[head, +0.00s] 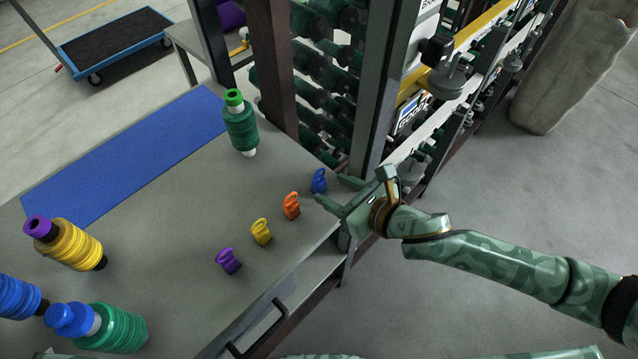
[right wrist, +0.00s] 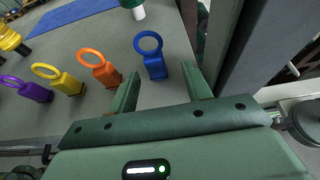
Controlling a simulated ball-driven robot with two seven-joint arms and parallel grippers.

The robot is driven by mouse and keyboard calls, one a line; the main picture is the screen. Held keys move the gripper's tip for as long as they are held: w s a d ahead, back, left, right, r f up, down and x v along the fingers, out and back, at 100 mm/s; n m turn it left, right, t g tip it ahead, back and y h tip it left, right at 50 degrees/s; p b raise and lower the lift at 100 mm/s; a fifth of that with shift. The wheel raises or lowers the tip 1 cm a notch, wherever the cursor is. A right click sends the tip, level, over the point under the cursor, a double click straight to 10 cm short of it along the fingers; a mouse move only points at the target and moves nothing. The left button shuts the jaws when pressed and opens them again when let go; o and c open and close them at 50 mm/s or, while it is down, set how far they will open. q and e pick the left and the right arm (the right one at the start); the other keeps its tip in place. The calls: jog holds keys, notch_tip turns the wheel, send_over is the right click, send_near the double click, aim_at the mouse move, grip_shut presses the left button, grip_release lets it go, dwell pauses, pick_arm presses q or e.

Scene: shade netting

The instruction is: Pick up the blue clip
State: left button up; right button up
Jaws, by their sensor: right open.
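The blue clip (head: 319,181) stands on the grey table near its right edge, at the end of a row of clips. In the right wrist view the blue clip (right wrist: 155,66) has a ring on top and a block-shaped body, and sits just beyond and between my fingertips. My right gripper (head: 335,192) is open and empty, just right of the blue clip. Its two fingers (right wrist: 163,82) point toward the clip in the right wrist view. My left gripper does not show.
An orange clip (head: 291,206) stands close beside the blue one, then a yellow clip (head: 261,231) and a purple clip (head: 228,261). A green spool (head: 241,130) stands farther back. A dark post (head: 375,90) of the machine rises just behind the right gripper.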

aim_at(323, 187)
jog(key=b+x, duration=0.2)
jog(key=x, duration=0.3)
jog(key=shift+s+a+f, duration=0.1)
jog(key=shift+a, duration=0.15)
jog(key=shift+s, duration=0.1)
jog(key=c, duration=1.1)
jog(key=shift+o, duration=0.2)
